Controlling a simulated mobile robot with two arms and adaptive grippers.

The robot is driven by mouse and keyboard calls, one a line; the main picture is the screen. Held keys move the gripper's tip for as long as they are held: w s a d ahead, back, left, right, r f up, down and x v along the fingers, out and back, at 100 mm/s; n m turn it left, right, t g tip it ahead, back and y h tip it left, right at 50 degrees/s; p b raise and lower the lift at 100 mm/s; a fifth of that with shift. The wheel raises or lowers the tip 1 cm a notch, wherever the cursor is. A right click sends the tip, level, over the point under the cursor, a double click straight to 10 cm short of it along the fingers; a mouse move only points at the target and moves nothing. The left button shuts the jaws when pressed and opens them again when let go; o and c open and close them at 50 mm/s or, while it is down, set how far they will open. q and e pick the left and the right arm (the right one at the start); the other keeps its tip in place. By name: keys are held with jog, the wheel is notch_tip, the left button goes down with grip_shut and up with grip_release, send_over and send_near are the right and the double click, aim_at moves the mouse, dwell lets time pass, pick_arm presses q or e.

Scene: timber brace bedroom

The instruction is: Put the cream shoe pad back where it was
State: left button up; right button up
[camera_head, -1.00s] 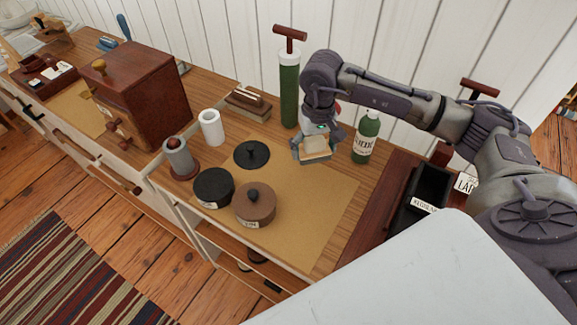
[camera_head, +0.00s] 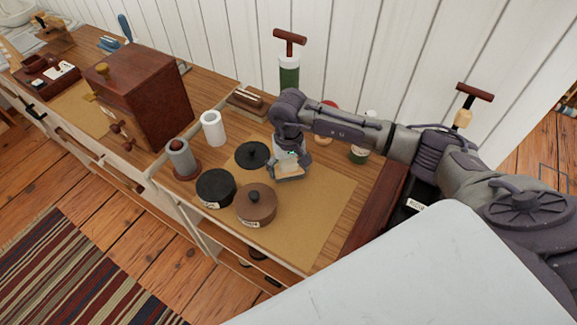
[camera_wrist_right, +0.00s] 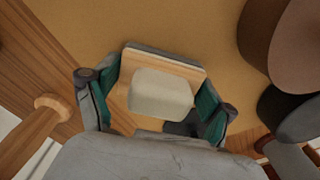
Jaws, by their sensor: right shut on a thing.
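My right gripper (camera_head: 289,173) is shut on the cream shoe pad (camera_head: 290,167), just above the tan mat (camera_head: 318,205), right of the flat black lid (camera_head: 252,154). In the right wrist view the pad (camera_wrist_right: 160,94) is a cream block on a pale wooden piece with a grey layer along its far edge. The teal-lined fingers are on its two sides. Whether its underside touches the mat I cannot tell. My left gripper is not in view.
A black tin (camera_head: 215,188) and a brown lidded tin (camera_head: 256,205) stand left of the gripper. Behind are a white cylinder (camera_head: 213,128) and a green pump (camera_head: 289,77). The mat's front right is clear.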

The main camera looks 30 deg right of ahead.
aim_at(289, 160)
jog(key=shift+f, duration=0.15)
jog(key=o, duration=0.9)
jog(key=shift+c, duration=0.2)
jog(key=shift+r, duration=0.3)
notch_tip(289, 160, up, 10)
jog(key=shift+r+b, duration=0.25)
jog(key=shift+b, duration=1)
jog(key=shift+r, duration=0.65)
